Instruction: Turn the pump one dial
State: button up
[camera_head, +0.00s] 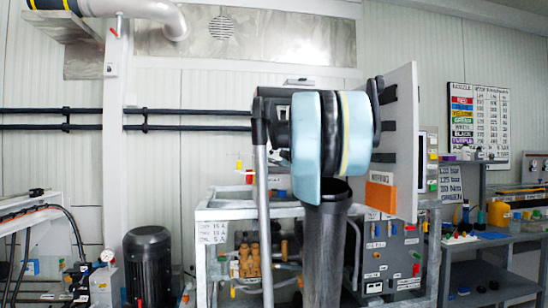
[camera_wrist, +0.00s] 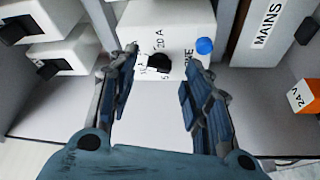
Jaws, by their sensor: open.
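In the wrist view, a black dial (camera_wrist: 158,63) sits on the front of a white box (camera_wrist: 172,22) with a "20 A" marking beside it. A round blue knob or button (camera_wrist: 204,46) is to the dial's right. My gripper (camera_wrist: 162,57) is open, with one blue-grey finger on each side of the dial in the picture and nothing held. Whether the fingers touch the box cannot be told. No "pump one" label is readable. In the head view my arm fills the middle and hides the gripper and the dial.
In the wrist view, white boxes with black knobs (camera_wrist: 47,69) are at left. A "MAINS" panel (camera_wrist: 262,25) and an orange "24 V" block (camera_wrist: 304,96) are at right. In the head view, a dark motor (camera_head: 148,268) stands left and a bench (camera_head: 490,275) right.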

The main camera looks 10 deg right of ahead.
jog(key=shift+w+a+r, duration=0.1)
jog(key=shift+w+a, duration=0.2)
jog(key=shift+w, duration=0.3)
jog(key=shift+c, duration=0.2)
jog(key=c, duration=1)
jog(key=shift+m, duration=0.7)
jog(key=shift+s, duration=0.1)
jog(key=o, duration=1)
jog(key=shift+o, duration=0.2)
jog(key=v, duration=1.2)
jog(key=shift+f, duration=0.3)
